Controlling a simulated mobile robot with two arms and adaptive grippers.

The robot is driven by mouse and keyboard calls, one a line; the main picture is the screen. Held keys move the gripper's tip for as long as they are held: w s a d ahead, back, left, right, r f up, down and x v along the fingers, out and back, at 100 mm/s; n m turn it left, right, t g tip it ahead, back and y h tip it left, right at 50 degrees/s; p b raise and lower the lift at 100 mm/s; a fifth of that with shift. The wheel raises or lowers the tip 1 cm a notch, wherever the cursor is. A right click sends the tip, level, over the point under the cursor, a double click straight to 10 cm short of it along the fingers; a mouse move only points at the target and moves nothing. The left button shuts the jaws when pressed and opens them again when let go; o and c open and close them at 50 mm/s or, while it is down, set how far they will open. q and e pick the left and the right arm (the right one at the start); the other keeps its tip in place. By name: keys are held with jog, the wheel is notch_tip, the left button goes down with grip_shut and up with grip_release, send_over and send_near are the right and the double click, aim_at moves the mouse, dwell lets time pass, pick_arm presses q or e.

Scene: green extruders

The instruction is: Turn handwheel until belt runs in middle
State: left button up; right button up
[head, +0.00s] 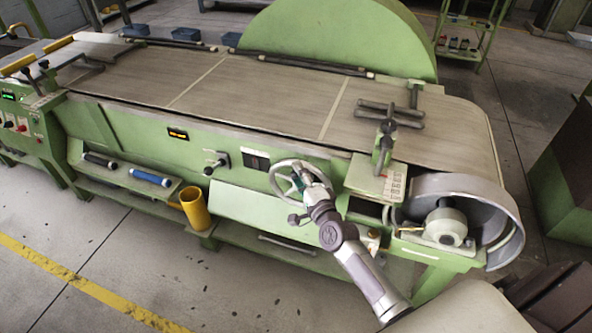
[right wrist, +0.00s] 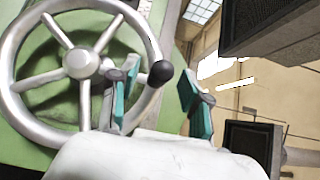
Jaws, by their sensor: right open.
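The handwheel (head: 283,172) is a spoked metal wheel on the green machine's front panel. In the right wrist view the handwheel (right wrist: 80,63) fills the upper left, with a black knob (right wrist: 160,74) on its rim. My right gripper (head: 304,178) is at the wheel's right side. Its teal-padded fingers (right wrist: 158,76) are open, and the knob appears between their tips; contact cannot be told. The wide grey-brown belt (head: 250,88) covers the machine bed and curves over the right end. Whether it is centred is unclear. My left gripper is not in view.
A grey drum guard (head: 512,235) with a bearing housing (head: 445,227) stands right of my right arm. A lever clamp (head: 386,140) rises above the belt's near edge. A yellow cup (head: 194,208) sits on the lower shelf at left. The floor in front is clear.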

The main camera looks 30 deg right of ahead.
jog(key=shift+w, duration=0.95)
jog(key=shift+c, duration=0.2)
grip_shut()
